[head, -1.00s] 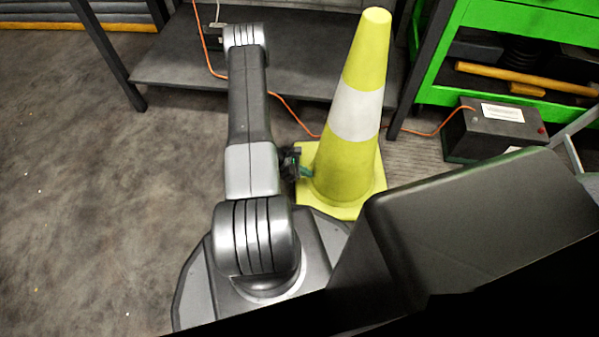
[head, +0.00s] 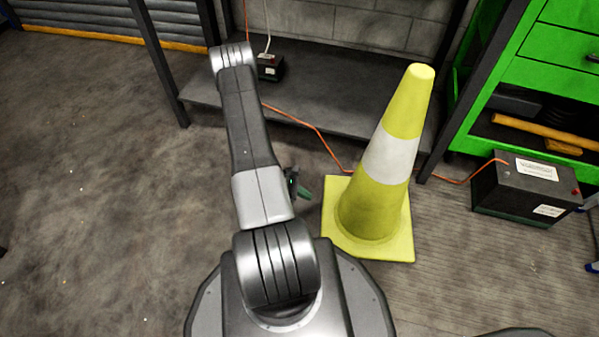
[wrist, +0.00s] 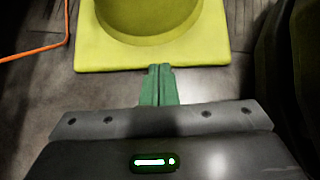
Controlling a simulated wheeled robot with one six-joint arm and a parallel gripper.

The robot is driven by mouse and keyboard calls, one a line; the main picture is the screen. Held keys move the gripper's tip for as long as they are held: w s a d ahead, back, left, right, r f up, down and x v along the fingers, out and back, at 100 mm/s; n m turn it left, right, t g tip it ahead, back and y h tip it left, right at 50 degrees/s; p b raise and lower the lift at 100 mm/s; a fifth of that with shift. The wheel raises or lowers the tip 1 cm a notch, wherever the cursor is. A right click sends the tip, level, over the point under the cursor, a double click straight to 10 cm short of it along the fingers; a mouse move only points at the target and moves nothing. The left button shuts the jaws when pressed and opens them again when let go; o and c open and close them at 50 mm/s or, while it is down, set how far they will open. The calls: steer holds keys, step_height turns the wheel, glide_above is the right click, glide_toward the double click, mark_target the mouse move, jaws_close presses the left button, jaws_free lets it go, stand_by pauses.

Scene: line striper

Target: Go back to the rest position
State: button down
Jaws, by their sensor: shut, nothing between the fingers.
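My gripper (head: 303,190) shows in the head view just right of my arm, partly hidden behind it. Its green fingers are shut and empty. In the wrist view the closed fingers (wrist: 159,85) point toward the cone's base, with their tips close to its near edge in the picture. I cannot tell whether they touch it there; in the head view a strip of floor shows between them and the base. The yellow cone (head: 372,205) with a white band stands upright on its square base, right of my arm.
A dark low shelf (head: 310,108) stands behind the cone, with a small black box (head: 270,67) on it. A black battery box (head: 525,187) sits on the floor at right, joined to an orange cable (head: 318,130). A green cabinet (head: 550,68) stands behind it. The floor at left is clear.

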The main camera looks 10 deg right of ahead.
stand_by(0.3)
steer(key=b, duration=0.4)
glide_toward(341, 211)
step_height(341, 211, down, 4)
steer(key=d, duration=0.2)
steer(key=s+d, duration=0.1)
steer(key=d, duration=0.1)
steer(key=shift+f, duration=0.1)
steer(key=shift+w, duration=0.15)
steer(key=shift+w+a, duration=0.15)
steer(key=shift+a, duration=0.6)
